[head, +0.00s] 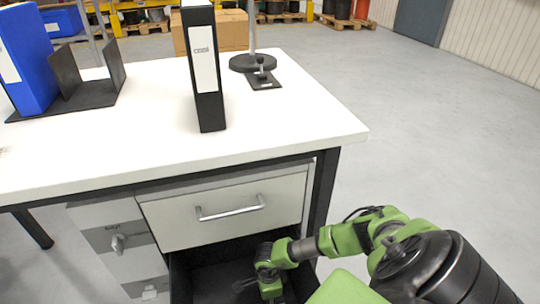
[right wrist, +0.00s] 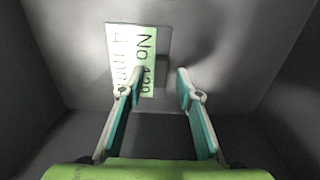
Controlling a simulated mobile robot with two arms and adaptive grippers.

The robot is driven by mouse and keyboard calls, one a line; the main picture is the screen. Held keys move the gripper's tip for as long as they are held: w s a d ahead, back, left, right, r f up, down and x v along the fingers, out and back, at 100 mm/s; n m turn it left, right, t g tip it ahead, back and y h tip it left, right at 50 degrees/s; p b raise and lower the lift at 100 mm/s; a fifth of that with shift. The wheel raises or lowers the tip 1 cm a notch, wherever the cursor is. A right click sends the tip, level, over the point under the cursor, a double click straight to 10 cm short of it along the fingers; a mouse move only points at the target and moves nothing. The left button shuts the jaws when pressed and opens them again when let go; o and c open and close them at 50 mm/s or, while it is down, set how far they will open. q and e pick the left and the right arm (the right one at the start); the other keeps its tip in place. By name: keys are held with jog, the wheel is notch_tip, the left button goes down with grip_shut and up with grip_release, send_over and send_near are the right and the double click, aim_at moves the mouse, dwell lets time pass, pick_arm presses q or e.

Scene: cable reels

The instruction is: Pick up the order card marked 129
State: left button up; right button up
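A pale green card (right wrist: 131,50) with large dark lettering lies on the grey floor of a drawer in the right wrist view. It reads "No" and a number that looks like 129, partly covered by a finger. My right gripper (right wrist: 160,72) is open, with its fingers apart and nothing between them. Its left fingertip overlaps the card's right edge in the picture; I cannot tell whether it touches. In the head view my right arm reaches down into the open lower drawer (head: 212,283), and the card is not visible there. My left gripper is not in view.
A white table (head: 290,120) stands above the drawers. A closed upper drawer (head: 225,212) with a bar handle sits over the open one. On the table are a black binder (head: 207,110), a blue binder (head: 28,60) and a dark stand (head: 252,62). Floor to the right is clear.

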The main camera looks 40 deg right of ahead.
jog(key=shift+f, duration=0.8)
grip_shut()
jog(key=shift+r, duration=0.15)
